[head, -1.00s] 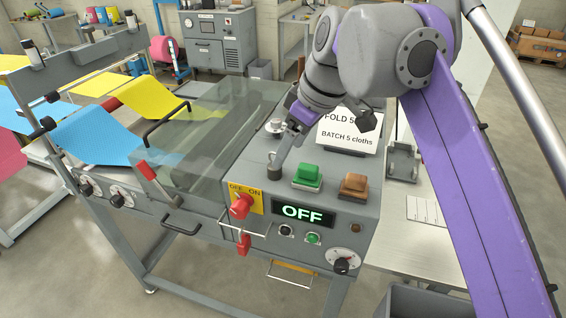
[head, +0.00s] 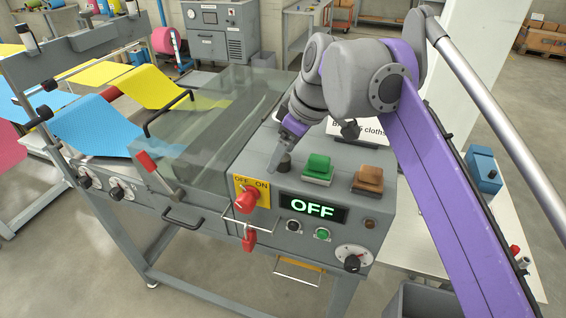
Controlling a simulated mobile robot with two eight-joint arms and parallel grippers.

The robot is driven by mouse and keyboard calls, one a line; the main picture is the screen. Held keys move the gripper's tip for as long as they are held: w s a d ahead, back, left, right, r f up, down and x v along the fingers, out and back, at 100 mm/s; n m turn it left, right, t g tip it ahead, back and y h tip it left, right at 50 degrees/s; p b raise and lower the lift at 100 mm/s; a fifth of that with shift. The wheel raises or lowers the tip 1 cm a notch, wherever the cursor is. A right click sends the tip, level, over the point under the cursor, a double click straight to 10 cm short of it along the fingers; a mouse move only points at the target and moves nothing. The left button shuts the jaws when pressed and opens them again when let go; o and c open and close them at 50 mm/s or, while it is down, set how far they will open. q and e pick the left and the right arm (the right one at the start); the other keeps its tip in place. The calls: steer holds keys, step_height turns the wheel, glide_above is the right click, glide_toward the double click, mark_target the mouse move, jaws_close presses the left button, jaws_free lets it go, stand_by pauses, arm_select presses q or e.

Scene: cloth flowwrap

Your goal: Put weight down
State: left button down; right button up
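My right gripper (head: 274,168) reaches down over the top of the grey machine (head: 235,166), left of the green button. The wrist and forearm hide part of the machine top behind. My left gripper is not in view.
The red switch (head: 247,199) and the OFF display (head: 313,207) are on the front. A clear cover (head: 200,110) lies to the left. A sign (head: 365,130) is partly hidden behind my arm.

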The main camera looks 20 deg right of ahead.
steer(key=shift+w+a+f, duration=0.1)
steer(key=shift+w+f, duration=0.1)
steer(key=shift+f, duration=0.25)
steer(key=shift+c, duration=0.2)
jaws_close()
steer(key=shift+r, duration=0.1)
